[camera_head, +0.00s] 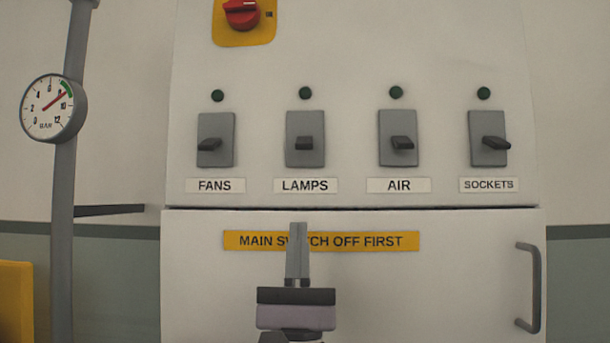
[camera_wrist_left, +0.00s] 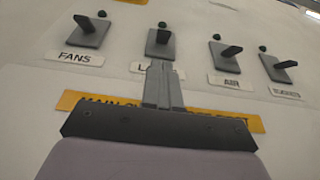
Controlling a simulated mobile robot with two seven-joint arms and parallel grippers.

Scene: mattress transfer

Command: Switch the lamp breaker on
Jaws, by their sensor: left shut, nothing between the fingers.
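The lamp breaker (camera_head: 305,138) is a grey plate with a dark lever above the LAMPS label (camera_head: 306,185). Its lever sits a little below the plate's middle and sticks outward. The small round light (camera_head: 305,93) above it is dark green. My left gripper (camera_head: 298,226) is shut and empty, its fingertips pointing up just below the LAMPS label and covering part of the yellow strip. The left wrist view shows the fingers (camera_wrist_left: 163,66) below the lamp breaker (camera_wrist_left: 160,43), overlapping its label. My right gripper is out of view.
The fans breaker (camera_head: 215,140), air breaker (camera_head: 397,138) and sockets breaker (camera_head: 488,138) flank the lamp breaker. A red rotary switch (camera_head: 241,14) is at the top. Below are a yellow MAIN SWITCH OFF FIRST strip (camera_head: 370,241) and a door handle (camera_head: 535,288). A gauge (camera_head: 50,108) is on the left pipe.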

